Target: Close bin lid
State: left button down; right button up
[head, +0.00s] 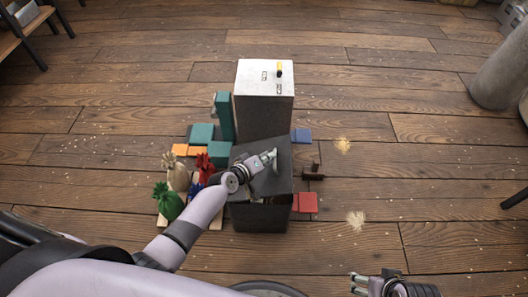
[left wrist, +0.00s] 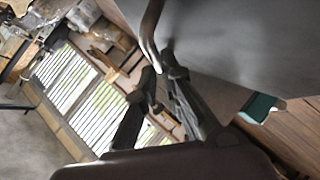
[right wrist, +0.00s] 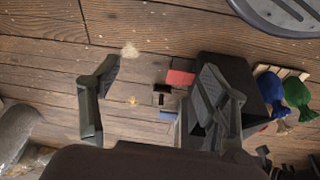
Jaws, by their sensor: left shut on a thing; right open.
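The dark grey bin (head: 262,219) stands on the floor in the middle of the head view. In the left wrist view the curved handle (left wrist: 150,35) runs into the fingers, beside the smooth grey lid (left wrist: 230,40). My right gripper (head: 360,283) is open and empty, low at the right, apart from the bin. The bin also shows in the right wrist view (right wrist: 237,75).
A light grey cabinet (head: 265,110) stands right behind the bin. Coloured sacks (head: 168,203), teal blocks (head: 202,133) and red blocks (head: 306,203) lie close around it. A small dark object (head: 313,173) is at its right. Open wooden floor lies further right.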

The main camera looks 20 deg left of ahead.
aim_at(278, 167)
pick_arm(q)
jog(key=shift+w+d+f, duration=0.15)
jog(key=shift+d, duration=0.25)
jog(key=shift+w+d+f, duration=0.1)
jog(key=shift+d, duration=0.25)
jog(key=f, duration=0.1)
jog(key=d+f+b, duration=0.2)
jog(key=shift+w+f, duration=0.25)
jog(key=shift+f, duration=0.05)
jog(key=shift+d+f+b, duration=0.2)
jog(key=shift+f+b, duration=0.1)
jog(key=shift+f, duration=0.1)
pick_arm(e)
jog(key=shift+v, duration=1.9)
jog(key=shift+s, duration=0.15)
